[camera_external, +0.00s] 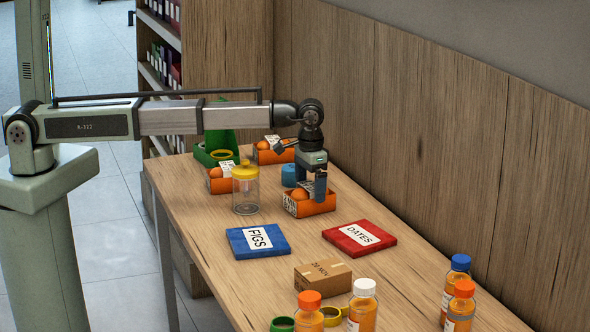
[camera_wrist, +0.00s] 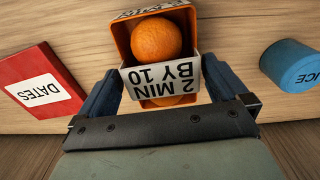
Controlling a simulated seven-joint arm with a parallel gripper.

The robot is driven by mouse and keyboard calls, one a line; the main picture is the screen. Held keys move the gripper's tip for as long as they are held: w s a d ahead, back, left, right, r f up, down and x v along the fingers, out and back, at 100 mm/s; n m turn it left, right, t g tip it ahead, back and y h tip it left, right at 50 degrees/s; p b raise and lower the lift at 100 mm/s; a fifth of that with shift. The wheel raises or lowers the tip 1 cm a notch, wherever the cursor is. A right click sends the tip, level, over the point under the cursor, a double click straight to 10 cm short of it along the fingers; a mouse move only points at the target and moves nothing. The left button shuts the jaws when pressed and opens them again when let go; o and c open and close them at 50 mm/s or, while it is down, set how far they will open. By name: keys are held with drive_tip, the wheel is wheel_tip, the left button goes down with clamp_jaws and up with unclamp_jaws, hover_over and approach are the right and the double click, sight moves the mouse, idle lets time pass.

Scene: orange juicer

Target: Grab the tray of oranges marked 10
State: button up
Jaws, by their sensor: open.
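An orange tray (camera_external: 308,209) of oranges stands near the table's right side, below my gripper (camera_external: 314,186). In the wrist view the tray (camera_wrist: 122,42) holds an orange (camera_wrist: 156,39), with part of another behind a white card (camera_wrist: 160,76). My gripper (camera_wrist: 163,72) is open, with one dark blue finger on each side of the card and tray. I cannot tell whether the fingers touch it. Two similar trays stand farther back, one at the left (camera_external: 220,183) and one behind (camera_external: 270,156); their labels are too small to read.
A blue "ICE" cylinder (camera_wrist: 291,67) stands beside the tray. A yellow-lidded jar (camera_external: 245,190) and green juicer (camera_external: 218,140) are left. A red "DATES" block (camera_external: 359,237), blue "FIGS" block (camera_external: 258,241), cardboard box (camera_external: 323,274) and several bottles lie nearer. A wooden wall (camera_external: 430,150) borders the right.

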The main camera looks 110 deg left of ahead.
drive_tip(key=shift+f, duration=1.9)
drive_tip(key=shift+c, duration=0.5)
drive_tip(key=c, duration=0.8)
